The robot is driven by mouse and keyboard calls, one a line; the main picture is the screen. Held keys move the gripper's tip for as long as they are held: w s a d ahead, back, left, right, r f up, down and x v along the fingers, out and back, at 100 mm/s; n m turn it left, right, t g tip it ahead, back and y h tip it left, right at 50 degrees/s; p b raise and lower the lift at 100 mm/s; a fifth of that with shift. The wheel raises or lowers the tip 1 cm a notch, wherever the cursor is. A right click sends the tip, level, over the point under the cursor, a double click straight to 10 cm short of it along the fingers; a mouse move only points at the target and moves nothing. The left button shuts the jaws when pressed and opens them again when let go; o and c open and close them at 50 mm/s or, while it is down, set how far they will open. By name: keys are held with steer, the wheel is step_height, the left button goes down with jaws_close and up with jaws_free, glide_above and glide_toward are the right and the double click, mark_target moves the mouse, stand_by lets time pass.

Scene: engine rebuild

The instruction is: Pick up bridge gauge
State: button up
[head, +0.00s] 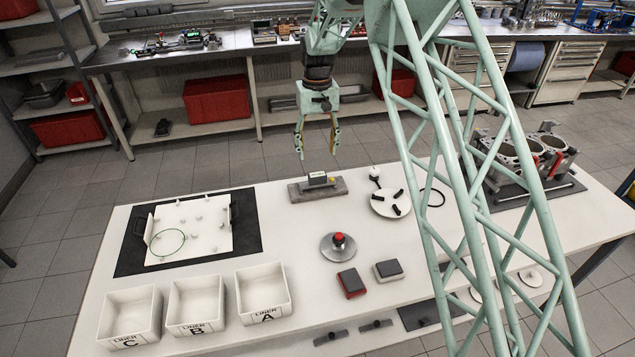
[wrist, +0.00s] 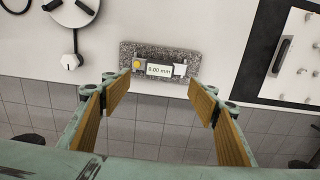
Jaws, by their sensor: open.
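The bridge gauge (head: 321,180) is a small dark and light device on a speckled grey stone block (head: 303,196) near the table's far edge. In the wrist view the gauge (wrist: 165,70) has a display reading 0.00 mm and a yellow button, and lies on the granite block (wrist: 131,48). My gripper (head: 318,150) is open and empty, pointing down above and a little behind the gauge in the head view. In the wrist view my gripper (wrist: 160,87) has its fingers spread to either side of the gauge's near side, apart from it.
A white round plate with dark arms (head: 391,204) stands right of the block. A white tray (head: 200,238) on a black mat (head: 128,254) lies left. A disc with a red knob (head: 338,246), three LINER bins (head: 196,322) and an engine block (head: 525,155) are also on the table.

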glide_above(317, 174)
steer(key=shift+s+d+f, duration=0.1)
steer(key=shift+s+f, duration=0.05)
steer(key=shift+f, duration=3.1)
steer(key=shift+f+b, duration=0.45)
steer(key=shift+f, duration=2.15)
steer(key=c, duration=1.2)
steer(key=shift+r, duration=0.15)
steer(key=shift+c, duration=0.2)
steer(key=shift+r, duration=1.7)
steer(key=s+a+r, duration=0.1)
steer(key=s, duration=1.4)
steer(key=shift+s+a+r, duration=0.15)
steer(key=shift+s+r, duration=0.05)
steer(key=shift+s, duration=0.15)
